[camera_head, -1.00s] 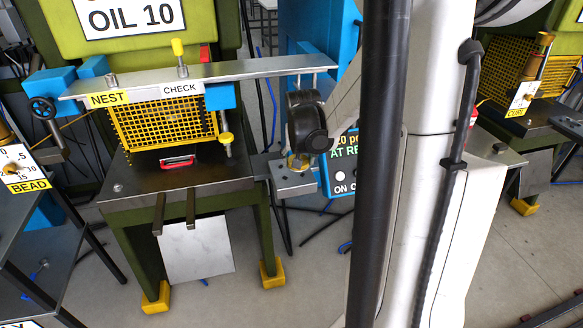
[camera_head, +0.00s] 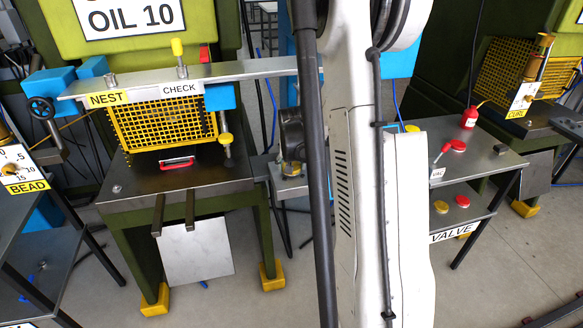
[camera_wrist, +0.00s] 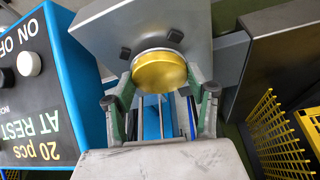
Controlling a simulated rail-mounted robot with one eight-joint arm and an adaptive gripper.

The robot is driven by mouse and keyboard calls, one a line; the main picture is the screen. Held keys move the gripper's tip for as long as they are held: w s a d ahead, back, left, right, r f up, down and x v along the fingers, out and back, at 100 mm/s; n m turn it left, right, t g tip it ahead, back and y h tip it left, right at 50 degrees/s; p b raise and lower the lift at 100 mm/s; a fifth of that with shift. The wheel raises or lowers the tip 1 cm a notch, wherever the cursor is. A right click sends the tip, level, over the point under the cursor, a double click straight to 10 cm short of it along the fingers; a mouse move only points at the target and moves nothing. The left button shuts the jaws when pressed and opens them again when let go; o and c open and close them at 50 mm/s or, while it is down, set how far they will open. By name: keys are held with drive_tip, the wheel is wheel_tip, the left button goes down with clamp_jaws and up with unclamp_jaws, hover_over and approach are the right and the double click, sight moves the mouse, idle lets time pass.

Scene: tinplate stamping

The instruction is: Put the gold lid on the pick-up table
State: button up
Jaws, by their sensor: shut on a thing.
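The gold lid (camera_wrist: 159,73) is a round, shallow yellow disc between the two fingers of my gripper (camera_wrist: 161,92) in the wrist view. My gripper is shut on it. Behind the lid is a small grey steel table (camera_wrist: 187,22) with dark pads, which I take for the pick-up table. I cannot tell whether the lid touches it. In the head view, the lid (camera_head: 291,168) shows just below my dark gripper (camera_head: 291,140), over the small table (camera_head: 285,187) at the press's right side. My arm hides part of both.
A green press with a yellow mesh guard (camera_head: 164,122) and a long steel bar (camera_head: 230,70) stands left of my gripper. A blue control box (camera_wrist: 45,85) is close by in the wrist view. A steel table (camera_head: 485,160) with a red bottle (camera_head: 469,117) stands right.

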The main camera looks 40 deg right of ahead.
drive_tip(key=shift+f, duration=0.4)
drive_tip(key=shift+f, duration=0.15)
drive_tip(key=o, duration=0.8)
